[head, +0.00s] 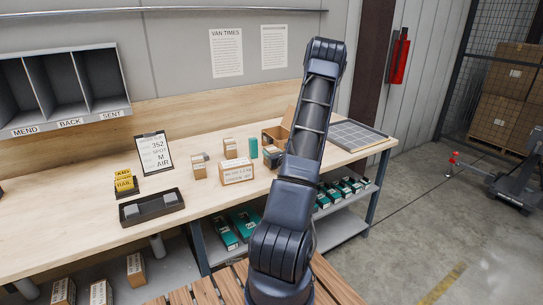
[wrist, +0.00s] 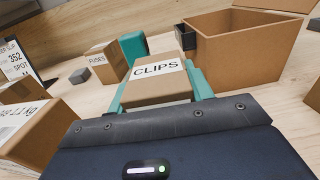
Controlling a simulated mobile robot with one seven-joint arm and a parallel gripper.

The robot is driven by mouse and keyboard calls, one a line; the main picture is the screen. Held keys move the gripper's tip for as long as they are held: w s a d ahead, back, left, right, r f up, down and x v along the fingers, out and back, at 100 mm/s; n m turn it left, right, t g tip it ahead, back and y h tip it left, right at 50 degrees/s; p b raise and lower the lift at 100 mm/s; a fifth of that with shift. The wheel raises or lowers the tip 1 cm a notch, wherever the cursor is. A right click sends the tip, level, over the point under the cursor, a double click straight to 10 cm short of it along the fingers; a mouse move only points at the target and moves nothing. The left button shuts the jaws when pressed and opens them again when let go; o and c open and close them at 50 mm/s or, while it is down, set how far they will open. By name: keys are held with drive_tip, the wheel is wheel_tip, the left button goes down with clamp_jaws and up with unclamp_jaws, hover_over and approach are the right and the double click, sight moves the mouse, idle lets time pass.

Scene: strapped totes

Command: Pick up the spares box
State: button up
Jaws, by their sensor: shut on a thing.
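My gripper (wrist: 160,88) is shut on a small brown carton (wrist: 158,88) whose white label reads CLIPS. The teal fingers lie along its two sides in the wrist view. I cannot tell whether this carton rests on the bench or hangs just above it. In the head view my gripper (head: 273,158) is a dark shape over the bench, partly behind my arm, and the carton cannot be made out there. No label that reads spares shows in either view. A FUSES carton (wrist: 103,62) stands at the left, apart from the fingers.
A larger labelled carton (wrist: 40,135) lies close at the lower left of my gripper. A teal box (wrist: 133,46) stands behind. An open cardboard box (wrist: 240,65) is close at the right. The bench (head: 80,225) holds a dark tray (head: 130,212) and a sign (head: 153,153).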

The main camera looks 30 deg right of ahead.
wheel_tip(320, 180, up, 20)
drive_tip(key=shift+f, duration=0.15)
idle(0.4)
drive_tip(key=shift+w+a, duration=0.1)
